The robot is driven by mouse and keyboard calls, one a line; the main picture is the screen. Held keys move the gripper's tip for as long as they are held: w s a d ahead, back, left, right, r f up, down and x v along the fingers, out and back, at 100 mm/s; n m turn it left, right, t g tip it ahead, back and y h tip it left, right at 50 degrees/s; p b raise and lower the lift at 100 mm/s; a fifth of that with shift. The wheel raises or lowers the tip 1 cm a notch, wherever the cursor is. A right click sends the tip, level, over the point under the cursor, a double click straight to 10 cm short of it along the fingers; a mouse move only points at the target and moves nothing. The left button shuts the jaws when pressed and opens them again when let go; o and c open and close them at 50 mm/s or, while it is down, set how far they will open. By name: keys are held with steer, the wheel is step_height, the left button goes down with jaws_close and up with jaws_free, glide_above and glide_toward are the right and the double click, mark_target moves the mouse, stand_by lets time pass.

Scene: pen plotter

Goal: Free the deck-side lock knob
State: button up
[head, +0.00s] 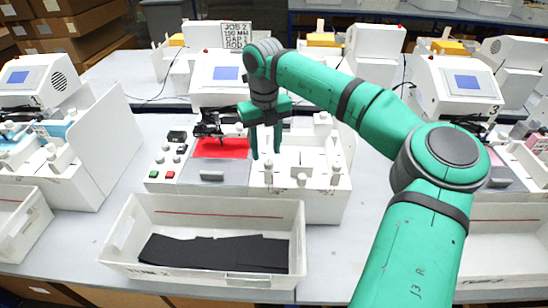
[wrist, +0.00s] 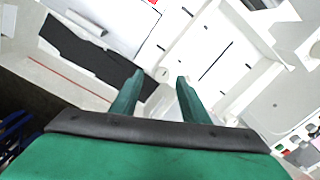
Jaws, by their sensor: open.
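The plotter (head: 230,178) stands mid-table, with a red sheet (head: 221,148) and a white deck to its right. Several white knobs stand on that deck, among them a front knob (head: 301,180) and a right knob (head: 335,174). I cannot tell by label which is the deck-side lock knob. My gripper (head: 266,154) points down over the deck's left part, open and empty. I cannot tell the height gap.
A white bin (head: 210,198) with black sheets (head: 213,252) stands in front. A control panel with buttons (head: 165,160) is left of the red sheet. A sign (head: 237,36) stands behind. Similar white machines (head: 460,88) flank both sides. Bare table shows between them.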

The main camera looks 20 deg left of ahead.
mark_target(269, 161)
step_height(269, 161, down, 2)
steer(key=shift+f, duration=0.25)
steer(key=shift+w+d+f, duration=0.1)
steer(key=shift+d+f, duration=0.25)
steer(key=shift+f, duration=0.3)
steer(key=shift+c, duration=0.7)
